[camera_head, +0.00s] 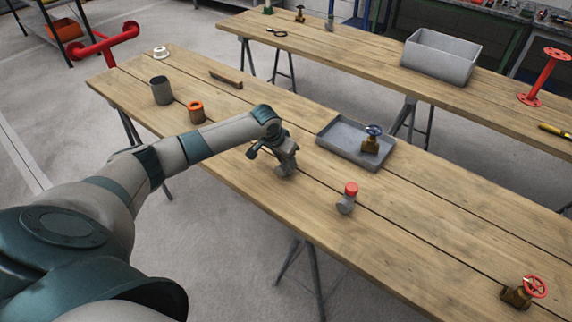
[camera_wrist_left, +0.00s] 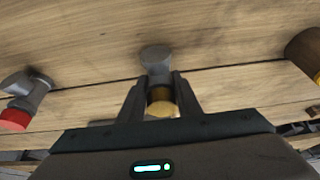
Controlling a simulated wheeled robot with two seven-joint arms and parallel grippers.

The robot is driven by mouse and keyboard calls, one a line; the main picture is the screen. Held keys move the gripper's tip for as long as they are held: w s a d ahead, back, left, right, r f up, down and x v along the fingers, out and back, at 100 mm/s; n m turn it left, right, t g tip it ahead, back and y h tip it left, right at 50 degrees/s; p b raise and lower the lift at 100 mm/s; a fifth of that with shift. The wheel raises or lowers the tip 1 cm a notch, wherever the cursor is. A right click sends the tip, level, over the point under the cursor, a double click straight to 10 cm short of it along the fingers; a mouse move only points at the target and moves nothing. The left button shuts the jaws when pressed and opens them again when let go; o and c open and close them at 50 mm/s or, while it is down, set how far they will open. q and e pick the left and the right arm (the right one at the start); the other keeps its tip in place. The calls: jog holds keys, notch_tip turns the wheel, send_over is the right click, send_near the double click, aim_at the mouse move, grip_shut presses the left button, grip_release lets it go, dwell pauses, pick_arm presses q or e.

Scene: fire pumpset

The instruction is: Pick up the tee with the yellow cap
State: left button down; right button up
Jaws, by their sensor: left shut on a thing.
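The grey tee with the yellow cap shows in the left wrist view, with its grey body (camera_wrist_left: 156,60) beyond my fingertips and its yellow cap (camera_wrist_left: 160,103) between the fingers. In the head view its grey body (camera_head: 284,171) shows just below my left gripper (camera_head: 285,152), and the yellow cap is hidden. My left gripper (camera_wrist_left: 158,92) is shut on the tee at the capped end. The tee is at or just above the table; I cannot tell whether it touches the wood. My right gripper is not in view.
A similar grey tee with a red cap (camera_head: 348,198) stands to the right on the wooden table (camera_head: 430,240). Behind is a grey tray (camera_head: 340,149) holding a brass valve with a blue handwheel (camera_head: 371,141). An orange-rimmed cylinder (camera_head: 196,112) and a grey cup (camera_head: 161,91) stand left.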

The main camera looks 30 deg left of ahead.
pick_arm(q)
jog(key=shift+w+r+b, duration=0.1)
jog(key=shift+r+b, duration=0.35)
jog(key=shift+r, duration=0.35)
notch_tip(320, 180, up, 2)
jog(key=shift+r+b, duration=0.25)
jog(key=shift+b, duration=0.35)
jog(key=d+r+b, duration=0.3)
jog(key=d+r, duration=0.4)
jog(key=d, duration=0.4)
jog(key=shift+d, duration=0.35)
jog(key=shift+w, duration=0.15)
